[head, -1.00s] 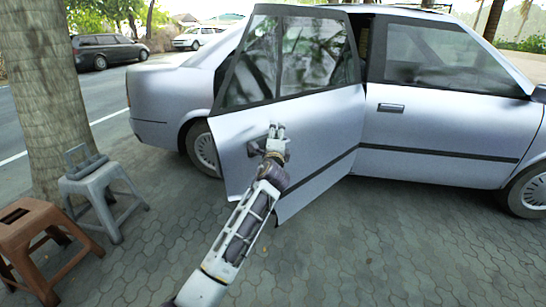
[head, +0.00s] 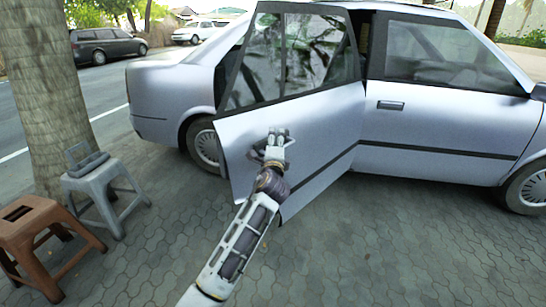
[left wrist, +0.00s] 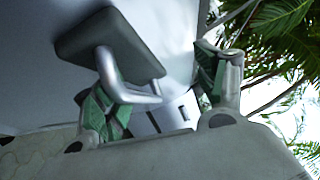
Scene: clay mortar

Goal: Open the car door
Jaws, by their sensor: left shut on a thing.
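The silver car's rear door (head: 310,130) stands swung out from the body in the head view, hinged on its right side. A gap shows above it, between its window frame and the car body. My left gripper (head: 275,138) is at the door's outer panel near its free edge. In the left wrist view the door handle (left wrist: 128,62) is a grey loop on a dark base, and my left gripper (left wrist: 165,95) is shut on it, with green-padded fingers. In the head view the gripper hides the handle. My right gripper is not in view.
A grey stool (head: 98,180) with an object on its seat and a brown stool (head: 28,222) stand at the left by a tree trunk (head: 45,90). The closed front door (head: 440,120) is at the right. The paving (head: 370,240) before the car is clear.

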